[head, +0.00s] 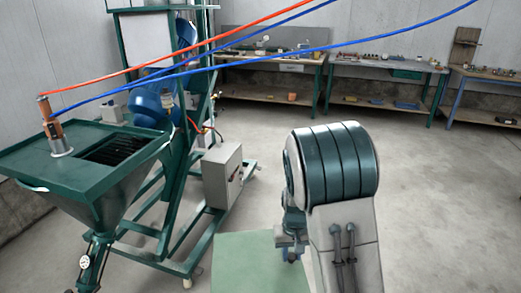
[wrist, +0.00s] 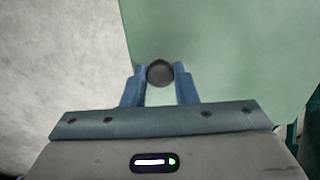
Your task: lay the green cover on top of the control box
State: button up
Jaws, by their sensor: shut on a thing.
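The green cover (head: 255,262) is a flat pale green panel at the bottom centre of the head view, partly cut off by the picture's edge. It fills much of the wrist view (wrist: 230,50), with a round dark knob (wrist: 160,73) near one edge. My gripper (wrist: 160,76) is shut on this knob, one blue finger on each side; in the head view my gripper (head: 290,252) is at the cover's right part, partly hidden by my arm. The grey control box (head: 222,175) stands on the green machine frame, beyond the cover and to its left. Its top is bare.
A green hopper (head: 90,165) stands on the left, with a hose fitting on top. Red and blue hoses (head: 230,62) cross above. Workbenches (head: 385,66) with small items line the back wall. The concrete floor right of the machine is clear.

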aim_at(226, 151)
jog(key=z, duration=0.45)
jog(key=i, duration=0.8)
jog(key=z, duration=0.6)
jog(key=i, duration=2.65)
jog(key=u, duration=1.4)
jog(key=i, duration=0.6)
jog(key=u, duration=0.7)
